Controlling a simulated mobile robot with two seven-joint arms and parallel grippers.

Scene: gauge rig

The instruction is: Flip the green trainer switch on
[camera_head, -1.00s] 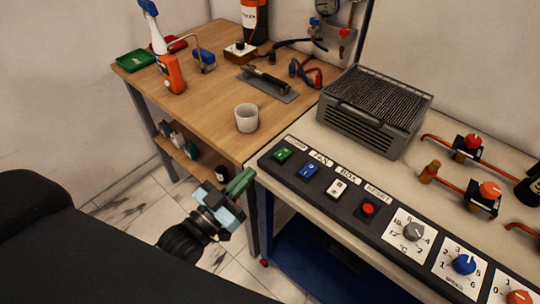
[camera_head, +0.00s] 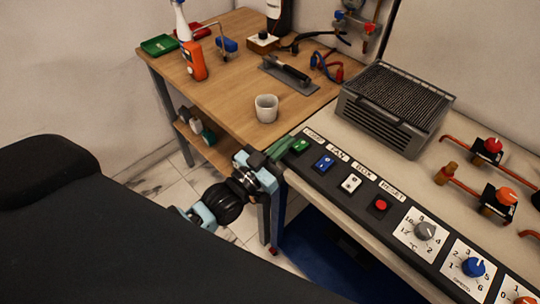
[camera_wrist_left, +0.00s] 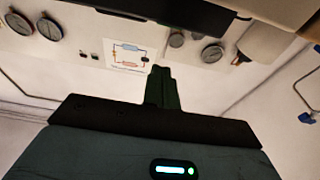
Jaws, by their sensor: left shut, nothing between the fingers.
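The green switch (camera_head: 300,146) is at the left end of the black control panel (camera_head: 335,196), under a label that is hard to read. My left gripper (camera_head: 281,147) is shut with nothing between its green fingers. Its fingertips are at the panel's left end, just beside the green switch; I cannot tell whether they touch it. In the left wrist view the shut fingers (camera_wrist_left: 161,88) point at a pale wall, and the switch does not show there. My right gripper is not in view.
Right of the green switch sit a blue switch (camera_head: 324,163), a white switch (camera_head: 351,183) and a red button (camera_head: 380,205). A grey grill-topped box (camera_head: 395,108) stands behind the panel. A white cup (camera_head: 266,108) stands on the wooden table (camera_head: 225,90).

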